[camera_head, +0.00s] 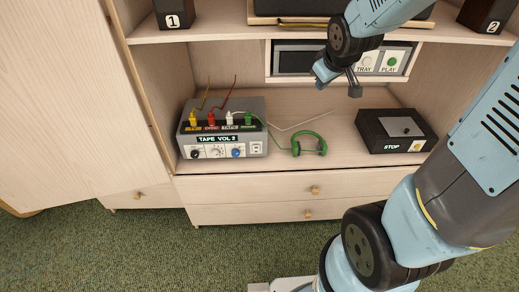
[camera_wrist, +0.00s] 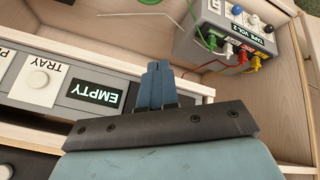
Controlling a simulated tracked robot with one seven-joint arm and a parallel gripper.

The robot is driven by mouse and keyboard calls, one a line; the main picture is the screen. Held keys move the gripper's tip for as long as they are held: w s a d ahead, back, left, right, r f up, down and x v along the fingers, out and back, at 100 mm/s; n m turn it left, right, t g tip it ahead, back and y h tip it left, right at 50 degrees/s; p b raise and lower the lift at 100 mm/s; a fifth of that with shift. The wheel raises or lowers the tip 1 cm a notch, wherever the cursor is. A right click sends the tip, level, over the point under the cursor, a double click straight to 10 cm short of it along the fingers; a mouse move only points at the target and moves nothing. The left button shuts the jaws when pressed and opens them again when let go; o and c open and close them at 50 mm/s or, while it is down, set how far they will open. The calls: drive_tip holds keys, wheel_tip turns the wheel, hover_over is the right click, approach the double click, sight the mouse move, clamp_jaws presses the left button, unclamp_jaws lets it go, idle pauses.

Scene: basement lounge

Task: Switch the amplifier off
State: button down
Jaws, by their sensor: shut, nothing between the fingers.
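The amplifier (camera_head: 222,133) is a grey box on the lower shelf at the left. It has yellow, red, white and green plugs on top, a TAPE VOL 2 label and a row of knobs. A small white switch (camera_head: 257,148) sits at the right end of its front; I cannot read its position. The amplifier also shows upside down at the top right of the wrist view (camera_wrist: 205,38). My gripper (camera_head: 355,88) is shut and empty, in front of the upper player and apart from the amplifier, up and to its right. Its fingers (camera_wrist: 157,72) show blue in the wrist view.
The player (camera_head: 300,59) with TRAY and PLAY buttons is close behind my gripper. Green headphones (camera_head: 310,144) lie right of the amplifier. A black STOP box (camera_head: 397,131) stands further right. Speakers 1 (camera_head: 174,14) and 2 (camera_head: 487,14) stand above. The shelf's middle is mostly clear.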

drive_tip(key=w+a+f+n+y, duration=0.1)
drive_tip(key=w+a+f+n, duration=0.2)
drive_tip(key=f, duration=0.5)
drive_tip(key=w+a+f+n+y, duration=0.1)
drive_tip(key=w+a+f+n, duration=0.2)
drive_tip(key=f, duration=0.5)
drive_tip(key=s+a+f+n+y, duration=0.1)
drive_tip(key=a+f+n, duration=0.1)
drive_tip(key=f, duration=0.5)
drive_tip(key=s+a+f+n+y, duration=0.1)
drive_tip(key=s+a+f+n, duration=0.1)
drive_tip(key=a+f, duration=0.2)
wheel_tip(320, 180, down, 4)
drive_tip(key=shift+a+r+y, duration=0.25)
drive_tip(key=shift+a+y, duration=0.05)
drive_tip(key=shift+f, duration=0.1)
